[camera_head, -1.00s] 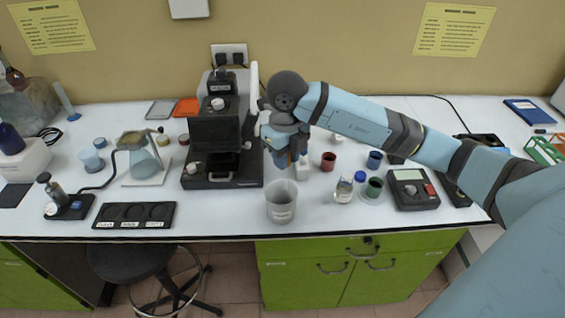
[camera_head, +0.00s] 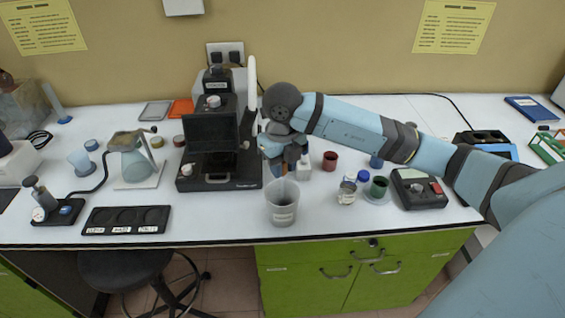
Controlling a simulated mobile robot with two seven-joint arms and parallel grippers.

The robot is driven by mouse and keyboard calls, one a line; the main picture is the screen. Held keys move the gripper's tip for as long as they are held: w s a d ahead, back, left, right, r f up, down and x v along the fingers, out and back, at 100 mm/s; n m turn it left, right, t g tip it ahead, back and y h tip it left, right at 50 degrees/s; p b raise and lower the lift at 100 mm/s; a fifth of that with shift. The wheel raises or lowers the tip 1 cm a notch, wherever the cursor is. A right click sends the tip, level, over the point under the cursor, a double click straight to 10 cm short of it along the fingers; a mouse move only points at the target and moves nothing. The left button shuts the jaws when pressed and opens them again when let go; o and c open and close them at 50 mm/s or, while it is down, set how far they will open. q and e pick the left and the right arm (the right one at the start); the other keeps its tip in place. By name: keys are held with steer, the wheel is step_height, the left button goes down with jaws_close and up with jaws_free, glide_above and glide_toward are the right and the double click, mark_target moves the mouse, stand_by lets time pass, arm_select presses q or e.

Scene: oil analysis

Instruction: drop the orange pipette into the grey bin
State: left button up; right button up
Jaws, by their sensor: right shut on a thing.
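The grey bin (camera_head: 283,205) is an open, translucent cup with a label, standing near the front edge of the bench. My right gripper (camera_head: 284,166) is just behind and above the bin's rim, pointing down. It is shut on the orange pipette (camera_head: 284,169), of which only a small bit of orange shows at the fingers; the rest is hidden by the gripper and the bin. I cannot tell whether its lower end is inside the bin. My left gripper is not in view.
A black microscope-like instrument (camera_head: 214,184) stands left of the bin. A black tray (camera_head: 127,220) lies front left.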

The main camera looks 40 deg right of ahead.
steer(key=shift+f, duration=0.1)
stand_by(0.3)
stand_by(0.6)
steer(key=o, duration=1.1)
steer(key=shift+r+p, duration=1.4)
steer(key=shift+r, duration=1.15)
